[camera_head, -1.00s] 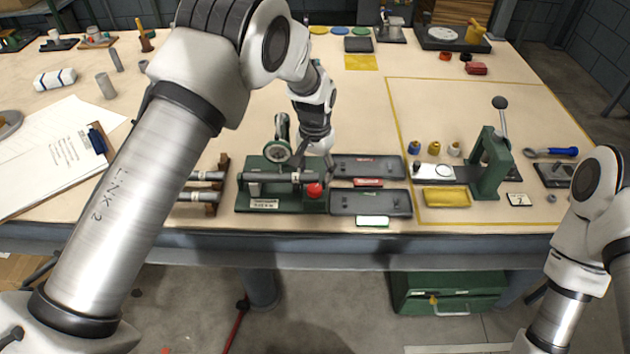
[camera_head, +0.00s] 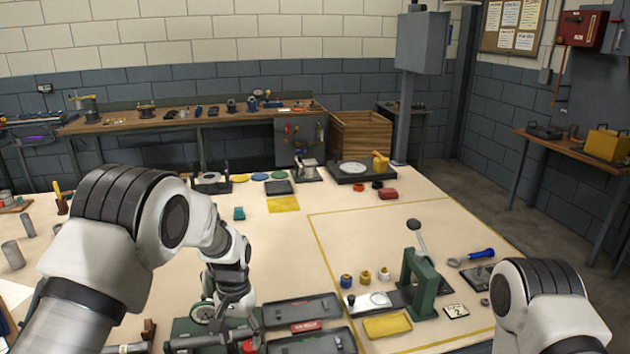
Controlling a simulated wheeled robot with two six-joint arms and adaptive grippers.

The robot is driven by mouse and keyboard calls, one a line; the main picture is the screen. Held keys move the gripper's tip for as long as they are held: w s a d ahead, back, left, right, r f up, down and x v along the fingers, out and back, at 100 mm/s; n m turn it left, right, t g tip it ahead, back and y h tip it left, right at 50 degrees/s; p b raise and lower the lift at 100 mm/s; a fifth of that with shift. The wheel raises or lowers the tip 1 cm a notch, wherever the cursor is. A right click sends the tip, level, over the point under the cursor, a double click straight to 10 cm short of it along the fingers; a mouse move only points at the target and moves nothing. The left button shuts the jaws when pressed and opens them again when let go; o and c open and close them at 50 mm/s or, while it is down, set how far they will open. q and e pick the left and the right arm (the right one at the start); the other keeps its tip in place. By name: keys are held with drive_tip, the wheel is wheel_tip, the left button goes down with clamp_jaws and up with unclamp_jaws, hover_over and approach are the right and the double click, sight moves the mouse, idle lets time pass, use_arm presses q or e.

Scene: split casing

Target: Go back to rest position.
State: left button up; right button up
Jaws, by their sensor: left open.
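My left gripper (camera_head: 235,302) is at the lower middle, pointing down on the near part of the bench. It is open, and its fingertips are dark and hard to make out against the things behind. It is close above a green fixture (camera_head: 185,328) with a round dial (camera_head: 203,312); I cannot tell whether it touches it. My right arm (camera_head: 545,300) shows at the lower right, but its gripper is outside the view.
Right of the left gripper lie dark trays (camera_head: 300,309). A green press (camera_head: 418,285) with a black-knobbed lever, a yellow tray (camera_head: 387,325) and small coloured parts stand inside a yellow outline. The middle of the bench (camera_head: 285,240) is clear.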

use_arm(q)
drive_tip(key=s+a+f+n+g, duration=0.1)
drive_tip(key=s+a+f+g, duration=0.25)
drive_tip(key=s+f, duration=1.35)
drive_tip(key=s+a+t, duration=0.1)
drive_tip(key=s+t, duration=0.1)
drive_tip(key=s, duration=0.6)
drive_tip(key=s+a+n+t, duration=0.1)
drive_tip(key=s+t, duration=0.2)
drive_tip(key=s, duration=0.5)
drive_tip(key=shift+a+f, duration=0.35)
drive_tip(key=shift+f, duration=0.05)
